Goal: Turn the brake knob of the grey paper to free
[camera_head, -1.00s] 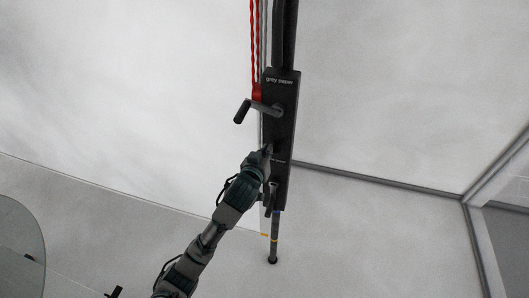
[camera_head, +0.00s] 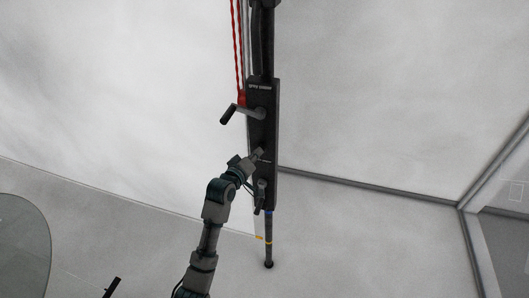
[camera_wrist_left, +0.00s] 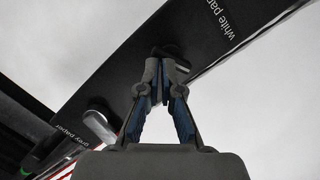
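A tall black panel (camera_head: 262,97) with the label "grey paper" at its top hangs in the middle of the head view. It crosses the left wrist view (camera_wrist_left: 95,105) diagonally, with "white paper" lettering at the upper right. A crank (camera_head: 245,111) sticks out left below the top label. My left gripper (camera_head: 259,154) is at the panel's middle, between the upper and lower cranks. In the left wrist view its fingers (camera_wrist_left: 163,68) converge on a small dark knob (camera_wrist_left: 171,49), mostly hidden by the fingertips.
A lower crank (camera_head: 261,190) sits close below my left gripper. Red-striped cords (camera_head: 239,50) run up beside the panel, and a pole (camera_head: 268,240) hangs below it. Pale backdrop and open floor lie around; a dark-framed edge (camera_head: 370,185) is to the right.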

